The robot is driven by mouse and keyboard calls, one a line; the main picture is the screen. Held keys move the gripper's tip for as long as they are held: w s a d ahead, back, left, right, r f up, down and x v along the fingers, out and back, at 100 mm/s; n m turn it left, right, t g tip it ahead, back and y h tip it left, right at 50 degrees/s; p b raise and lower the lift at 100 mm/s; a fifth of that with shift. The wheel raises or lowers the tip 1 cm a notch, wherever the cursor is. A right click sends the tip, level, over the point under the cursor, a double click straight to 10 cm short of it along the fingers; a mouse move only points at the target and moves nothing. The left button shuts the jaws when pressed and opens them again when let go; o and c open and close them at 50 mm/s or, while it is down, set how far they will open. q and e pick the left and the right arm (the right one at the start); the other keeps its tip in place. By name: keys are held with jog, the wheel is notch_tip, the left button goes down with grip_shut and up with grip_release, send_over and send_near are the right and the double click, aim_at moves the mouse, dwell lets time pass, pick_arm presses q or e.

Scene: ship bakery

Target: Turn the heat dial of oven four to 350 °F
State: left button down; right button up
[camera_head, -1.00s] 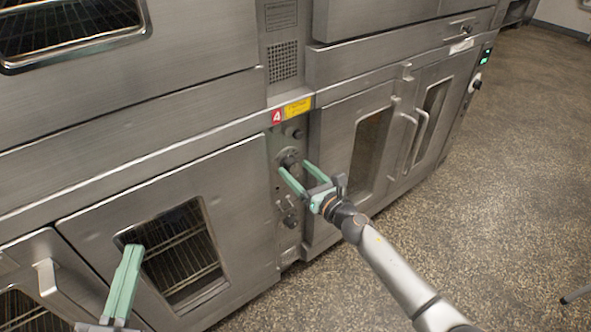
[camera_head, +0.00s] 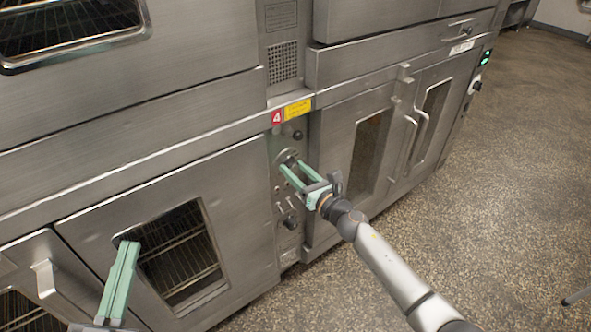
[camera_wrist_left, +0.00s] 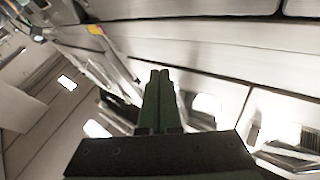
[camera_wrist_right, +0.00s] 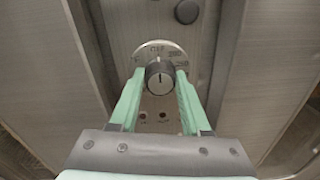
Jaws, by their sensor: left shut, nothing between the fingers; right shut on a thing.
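The heat dial (camera_wrist_right: 160,78) is a round black-and-silver knob on a printed round scale in the right wrist view. My right gripper (camera_wrist_right: 158,80) is shut on the dial, one green finger on each side. In the head view, my right gripper (camera_head: 288,167) reaches the narrow control panel from the right and partly hides the dial. My left gripper (camera_head: 129,245) is shut and empty, in front of the lower left oven door; it also shows in the left wrist view (camera_wrist_left: 159,75).
A red number 4 label (camera_head: 277,117) and a yellow sticker (camera_head: 298,110) sit above the panel. A dark knob (camera_wrist_right: 187,11) lies above the dial, and another control (camera_head: 290,222) below it. Oven doors with windows and handles (camera_head: 420,135) flank the panel.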

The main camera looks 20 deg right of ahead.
grip_shut()
